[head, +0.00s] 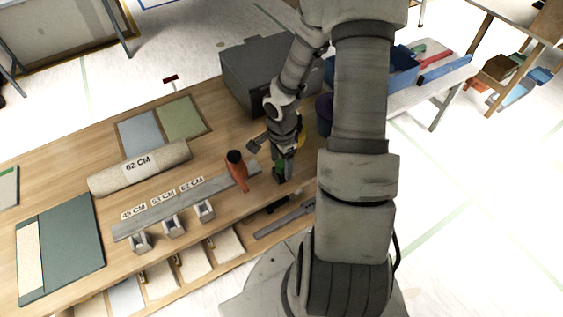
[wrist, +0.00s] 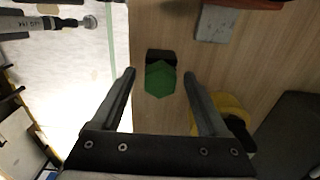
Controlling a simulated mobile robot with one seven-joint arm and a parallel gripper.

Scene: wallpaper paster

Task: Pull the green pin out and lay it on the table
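The green pin (wrist: 160,78) shows in the wrist view as a green six-sided head in front of a small black block (wrist: 161,56). My gripper (wrist: 159,73) is open, with one fingertip on each side of the green head and a visible gap on both sides. In the head view a bit of green (head: 279,168) shows beside my gripper (head: 283,176), low over the right part of the wooden table (head: 85,225). The pin's shaft is hidden, and I cannot tell how deep it sits.
A grey rail (head: 160,222) with several small metal blocks lies left of my gripper, an orange tool (head: 238,172) at its end. A yellow item (wrist: 232,108) lies close to my right finger. A grey box (head: 250,75) stands behind. Dark tools (head: 285,220) lie near the front edge.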

